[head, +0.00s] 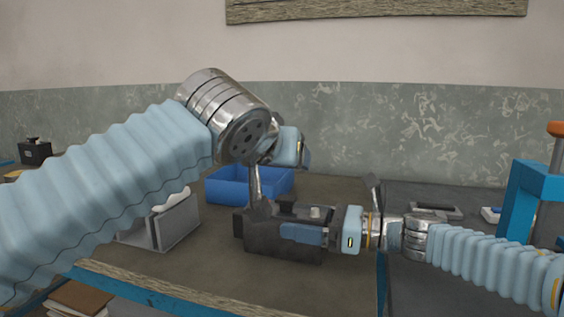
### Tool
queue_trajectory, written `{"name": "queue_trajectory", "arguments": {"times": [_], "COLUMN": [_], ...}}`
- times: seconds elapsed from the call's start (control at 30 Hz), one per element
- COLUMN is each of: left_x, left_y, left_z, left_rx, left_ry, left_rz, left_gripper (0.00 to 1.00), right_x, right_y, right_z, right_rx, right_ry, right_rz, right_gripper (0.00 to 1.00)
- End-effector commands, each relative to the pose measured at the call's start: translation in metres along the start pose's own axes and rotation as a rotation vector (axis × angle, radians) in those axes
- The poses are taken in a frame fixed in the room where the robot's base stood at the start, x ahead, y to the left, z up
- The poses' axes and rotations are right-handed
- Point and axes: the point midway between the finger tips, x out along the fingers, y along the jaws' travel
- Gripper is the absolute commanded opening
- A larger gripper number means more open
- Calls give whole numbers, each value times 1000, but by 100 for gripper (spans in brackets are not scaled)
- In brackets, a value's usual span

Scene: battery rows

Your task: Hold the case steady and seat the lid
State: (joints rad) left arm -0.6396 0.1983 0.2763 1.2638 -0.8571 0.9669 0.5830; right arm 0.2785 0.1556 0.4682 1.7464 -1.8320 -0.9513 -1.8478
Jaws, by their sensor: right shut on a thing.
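The dark grey case (284,250) sits on the table in the middle of the head view. My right gripper (310,231) comes in from the right and is shut on the case, with one finger along its front side. My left gripper (258,189) points down from above, its metal finger reaching the case's upper left. The arm hides much of that gripper, so its opening cannot be told. A small light knob (315,212) shows on the case's top; I cannot tell whether it belongs to the lid.
A blue bin (228,189) stands behind the case. A grey metal holder (176,225) is at its left. A dark flat piece (436,211) lies on the dark mat at right, near a blue frame (530,192). The wooden edge runs along the front.

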Motion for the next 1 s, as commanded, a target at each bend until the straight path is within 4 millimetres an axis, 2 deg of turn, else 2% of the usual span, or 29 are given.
{"name": "queue_trajectory", "arguments": {"times": [0.13, 0.17, 0.3, 0.6, 1.0], "left_x": [0, 0, 0, 0, 0], "left_y": [0, 0, 0, 0, 0], "left_z": [0, 0, 0, 0, 0], "left_rx": [0, 0, 0, 0, 0], "left_ry": [0, 0, 0, 0, 0], "left_rz": [0, 0, 0, 0, 0], "left_gripper": [67, 67, 67, 67, 67], "right_x": [0, 0, 0, -5, -68], "right_y": [0, 0, 0, -1, -1], "right_z": [0, 0, 0, 0, 0], "right_rx": [0, 0, 0, -1, 0], "right_ry": [0, 0, 0, 1, 0], "right_rz": [0, 0, 0, -2, -2], "right_gripper": [31, 78, 100, 100, 100]}}
